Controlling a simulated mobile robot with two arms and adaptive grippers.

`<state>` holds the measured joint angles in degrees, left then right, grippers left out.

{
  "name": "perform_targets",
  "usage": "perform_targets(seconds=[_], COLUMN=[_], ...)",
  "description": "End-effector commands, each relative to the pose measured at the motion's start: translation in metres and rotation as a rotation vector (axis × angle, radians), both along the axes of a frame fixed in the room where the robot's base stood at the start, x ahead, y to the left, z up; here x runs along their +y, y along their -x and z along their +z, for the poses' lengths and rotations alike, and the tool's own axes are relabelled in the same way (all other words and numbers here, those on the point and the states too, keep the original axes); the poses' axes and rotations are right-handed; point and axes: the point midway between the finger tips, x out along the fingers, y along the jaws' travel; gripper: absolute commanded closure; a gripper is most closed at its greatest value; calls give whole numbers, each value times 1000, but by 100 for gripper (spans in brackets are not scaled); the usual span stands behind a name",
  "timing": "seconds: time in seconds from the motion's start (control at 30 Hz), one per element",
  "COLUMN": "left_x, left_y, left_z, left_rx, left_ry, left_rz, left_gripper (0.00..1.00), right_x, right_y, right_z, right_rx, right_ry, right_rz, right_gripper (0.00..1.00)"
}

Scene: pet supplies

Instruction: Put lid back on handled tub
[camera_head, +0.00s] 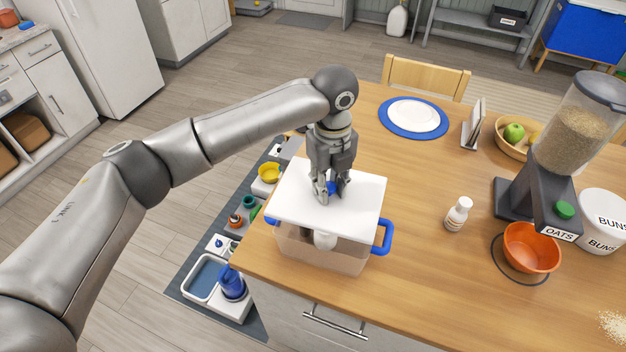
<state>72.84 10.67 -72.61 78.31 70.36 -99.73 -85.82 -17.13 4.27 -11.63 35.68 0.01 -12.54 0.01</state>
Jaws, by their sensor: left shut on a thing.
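The handled tub (322,250) is clear, with blue handles, and stands near the front left edge of the wooden table. Its right blue handle (384,238) shows plainly. The white lid (358,202) lies over the tub's top; I cannot tell whether it is seated or just above the rim. My left gripper (331,194) points down over the middle of the lid and is shut on its small blue knob (332,187), mostly hidden by the fingers. A whitish item (325,240) shows through the tub's front. My right gripper is not in view.
A white bottle (458,214) stands right of the tub. Farther right are an oats dispenser (545,170), an orange bowl (531,248) and a white BUNS canister (602,222). A blue-rimmed plate (413,116) lies at the back. The table (420,290) is bare in front.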

Motion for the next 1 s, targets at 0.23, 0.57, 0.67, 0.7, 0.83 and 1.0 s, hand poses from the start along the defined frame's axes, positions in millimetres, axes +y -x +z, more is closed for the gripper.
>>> perform_targets(seconds=[0.23,0.57,0.67,0.7,0.83,1.0], left_x=[-2,-1,-1,-1,-2,-2], left_y=[-1,0,-1,-1,0,0], left_z=[-8,-35,-43,-46,-54,-63], left_rx=[-2,-2,-2,-2,1,-1], left_ry=[-1,-1,-1,0,0,0], left_rz=[-5,-4,-4,-4,-3,-4], left_gripper=[100,100,100,100,100,100], right_x=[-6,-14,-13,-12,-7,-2], right_y=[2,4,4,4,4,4], right_z=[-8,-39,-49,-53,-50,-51], right_rx=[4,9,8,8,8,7], right_ry=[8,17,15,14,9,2], right_rz=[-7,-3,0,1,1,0], right_gripper=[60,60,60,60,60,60])
